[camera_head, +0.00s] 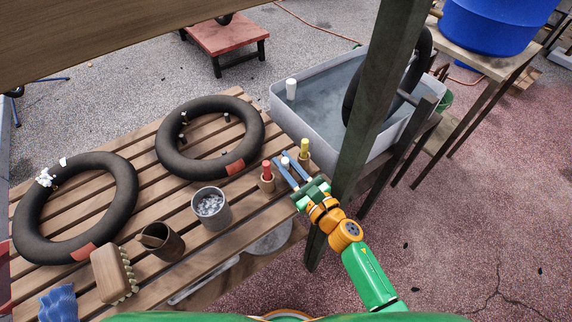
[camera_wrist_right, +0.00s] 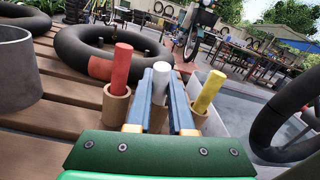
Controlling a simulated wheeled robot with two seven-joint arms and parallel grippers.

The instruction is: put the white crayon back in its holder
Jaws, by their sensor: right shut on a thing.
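The white crayon (camera_wrist_right: 160,74) stands about upright between the two blue fingers of my right gripper (camera_head: 285,164), which is shut on it. Its pale top also shows in the head view (camera_head: 285,157). The red crayon (camera_wrist_right: 121,66) stands in a brown cup-like holder (camera_wrist_right: 117,103) to its left. The yellow crayon (camera_wrist_right: 208,92) stands in a similar holder (camera_wrist_right: 194,118) to its right. My left gripper is not in view.
The slatted bench (camera_head: 115,213) carries two black inner tubes, a grey metal cup (camera_head: 212,213), a dark can (camera_head: 160,243) and a brush (camera_head: 112,275). A dark post (camera_head: 368,110) rises close beside my right gripper. A water tub (camera_head: 284,105) stands behind.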

